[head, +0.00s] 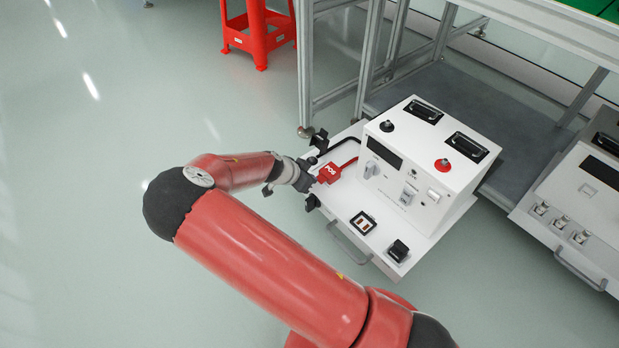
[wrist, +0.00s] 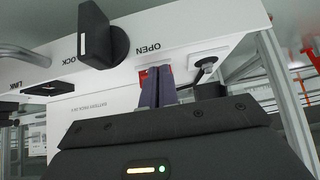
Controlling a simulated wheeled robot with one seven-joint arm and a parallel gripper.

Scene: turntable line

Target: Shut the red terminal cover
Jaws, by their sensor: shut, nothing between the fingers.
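The red terminal cover (head: 328,173), marked POS, sits at the left edge of the white unit's base, beside a red cable. I cannot tell whether it is fully shut. My gripper (head: 310,179) is right at its left side, shut and empty. In the wrist view the two dark fingers (wrist: 158,86) are together, pointing at the white panel. A little red of the cover (wrist: 144,77) shows behind them, and the fingers hide most of it. I cannot tell whether they touch it.
A black knob (wrist: 98,36) stands between the LOCK and OPEN labels. The white unit (head: 425,160) rises right of the cover, with a black cable (head: 345,142) behind. A metal handle (head: 348,243) is at the base's front. Open floor lies to the left.

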